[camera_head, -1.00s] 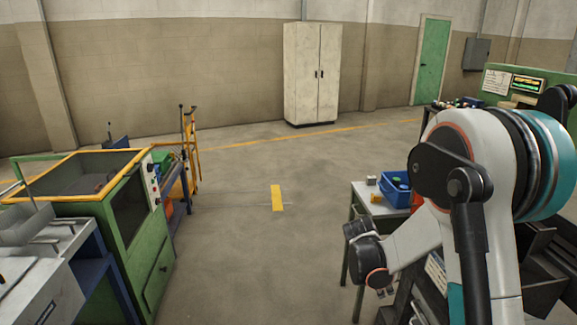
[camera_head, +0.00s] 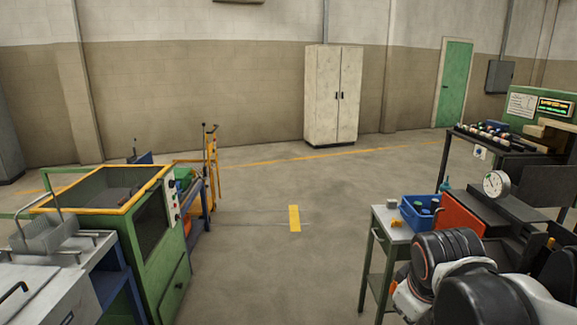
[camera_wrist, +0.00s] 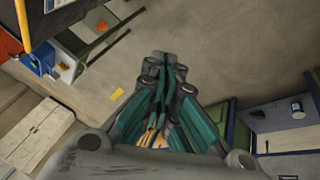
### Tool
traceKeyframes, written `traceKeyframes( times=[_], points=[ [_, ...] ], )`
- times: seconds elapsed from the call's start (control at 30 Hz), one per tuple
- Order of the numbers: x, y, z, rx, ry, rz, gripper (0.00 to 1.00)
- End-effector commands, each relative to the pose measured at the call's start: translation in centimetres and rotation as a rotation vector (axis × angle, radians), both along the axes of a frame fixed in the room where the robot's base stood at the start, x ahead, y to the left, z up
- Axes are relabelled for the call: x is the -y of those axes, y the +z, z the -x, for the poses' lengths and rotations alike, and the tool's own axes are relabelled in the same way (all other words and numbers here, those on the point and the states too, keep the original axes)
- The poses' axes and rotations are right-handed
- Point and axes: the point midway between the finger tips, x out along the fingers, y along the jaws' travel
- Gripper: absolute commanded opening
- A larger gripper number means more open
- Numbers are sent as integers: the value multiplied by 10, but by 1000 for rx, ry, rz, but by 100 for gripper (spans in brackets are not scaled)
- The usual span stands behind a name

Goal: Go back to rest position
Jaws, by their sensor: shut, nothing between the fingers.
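My gripper (camera_wrist: 164,72) points away from the wrist camera, with its dark and teal fingers together and nothing between them. Open concrete floor lies beyond the fingertips. In the head view my arm is folded low at the bottom right, with its dark joints and white link in front of the machine there. The gripper itself cannot be made out in the head view.
A small table (camera_head: 392,222) with a blue bin (camera_head: 416,222) stands just left of my arm. A green machine (camera_head: 160,275) stands left, a white cabinet (camera_head: 322,95) at the back wall. The middle floor is clear.

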Motion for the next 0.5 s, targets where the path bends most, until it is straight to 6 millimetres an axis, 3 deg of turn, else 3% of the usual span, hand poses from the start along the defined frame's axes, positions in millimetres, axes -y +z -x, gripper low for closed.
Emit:
traceKeyframes(
  times=[0.3,0.5],
  points=[
    [-24,14,61,145,-272,-250,0],
    [-33,14,81,194,-379,-358,0]
  ],
)
